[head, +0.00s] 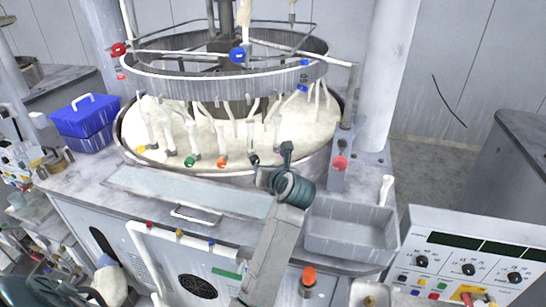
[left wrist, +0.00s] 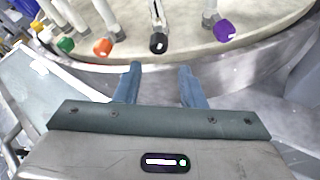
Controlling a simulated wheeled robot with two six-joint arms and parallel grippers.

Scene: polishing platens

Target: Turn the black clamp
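The black clamp (head: 253,159) sits at the front rim of the round white platen (head: 185,140), at the lower end of a pale upright post. In the left wrist view the black clamp (left wrist: 158,43) lies just beyond my fingertips, between their lines and apart from them. My left gripper (head: 287,150) is just right of the clamp in the head view. In the left wrist view the left gripper (left wrist: 161,78) has its two blue fingers spread with nothing between them. My right gripper is not in view.
An orange clamp (left wrist: 102,46) and a green clamp (left wrist: 65,45) are left of the black one, and a purple clamp (left wrist: 223,31) is right. A metal ring (head: 190,88) hangs above the platen. A grey tray (head: 350,235) and a control panel (head: 470,255) stand right.

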